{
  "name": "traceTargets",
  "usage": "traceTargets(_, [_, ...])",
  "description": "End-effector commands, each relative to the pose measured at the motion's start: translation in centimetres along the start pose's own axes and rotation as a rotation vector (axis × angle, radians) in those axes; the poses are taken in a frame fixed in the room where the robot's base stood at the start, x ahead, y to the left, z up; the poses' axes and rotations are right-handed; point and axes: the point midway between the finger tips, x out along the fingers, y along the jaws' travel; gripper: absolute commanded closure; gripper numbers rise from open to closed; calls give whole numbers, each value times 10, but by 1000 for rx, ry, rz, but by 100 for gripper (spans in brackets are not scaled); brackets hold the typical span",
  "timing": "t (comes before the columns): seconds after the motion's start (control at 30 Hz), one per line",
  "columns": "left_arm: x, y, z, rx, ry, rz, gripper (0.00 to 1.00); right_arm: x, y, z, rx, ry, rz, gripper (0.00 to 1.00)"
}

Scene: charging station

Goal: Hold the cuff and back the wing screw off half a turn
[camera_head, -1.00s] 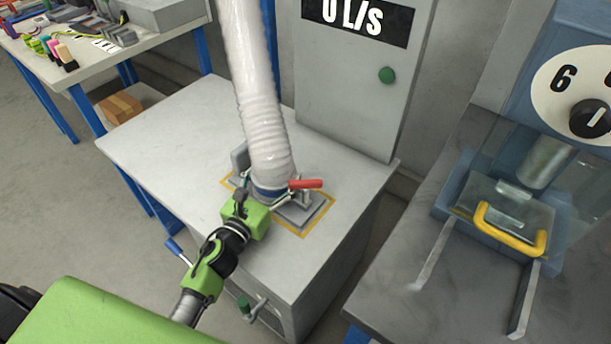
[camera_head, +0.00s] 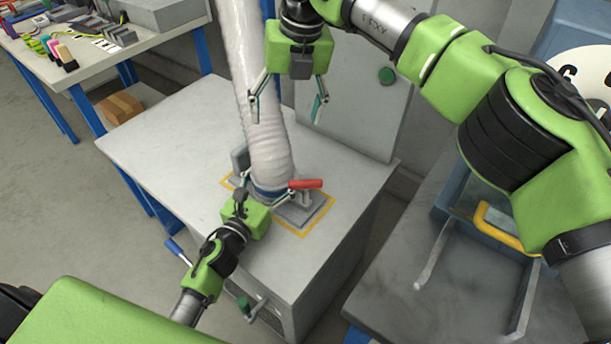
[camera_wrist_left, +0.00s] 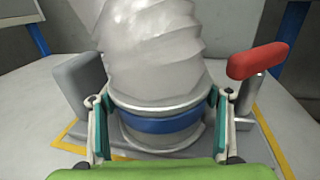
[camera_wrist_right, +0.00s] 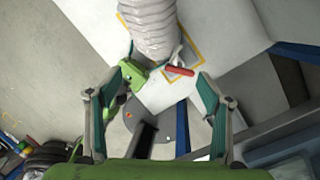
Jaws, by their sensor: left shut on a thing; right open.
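The cuff is a blue band (camera_wrist_left: 160,123) between silver rings at the lower end of the white ribbed hose (camera_head: 262,120). My left gripper (camera_wrist_left: 158,100) is shut on the cuff, one finger on each side. A red handle (camera_head: 305,184) on a grey post stands right beside the cuff; it shows in the left wrist view (camera_wrist_left: 258,61) too and may be the wing screw. A screw thread is not visible.
A grey plate inside a yellow outline (camera_head: 318,222) lies under the hose on the white worktop (camera_head: 150,140). A grey panel (camera_head: 360,120) with a green button rises behind. A yellow-handled fixture (camera_head: 505,234) stands right, partly behind my right arm. The worktop's left side is clear.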

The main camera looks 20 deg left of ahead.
Motion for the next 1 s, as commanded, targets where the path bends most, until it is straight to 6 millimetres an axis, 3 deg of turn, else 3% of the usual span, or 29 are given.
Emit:
traceTargets(0.1, [0,0,-1,-1,2,1,58,22,-23,-24,81,96,-99,28])
traceTargets(0.2, [0,0,-1,-1,2,1,58,30,-33,-34,115,133,-143,28])
traceTargets(0.37, [0,0,-1,-1,2,0,58,46,-39,-40,128,147,-157,28])
traceTargets(0.8, [0,0,-1,-1,2,0,58,126,-50,-52,126,145,-153,28])
traceTargets(1.0, [0,0,-1,0,2,0,58,145,-52,-54,125,142,-154,28])
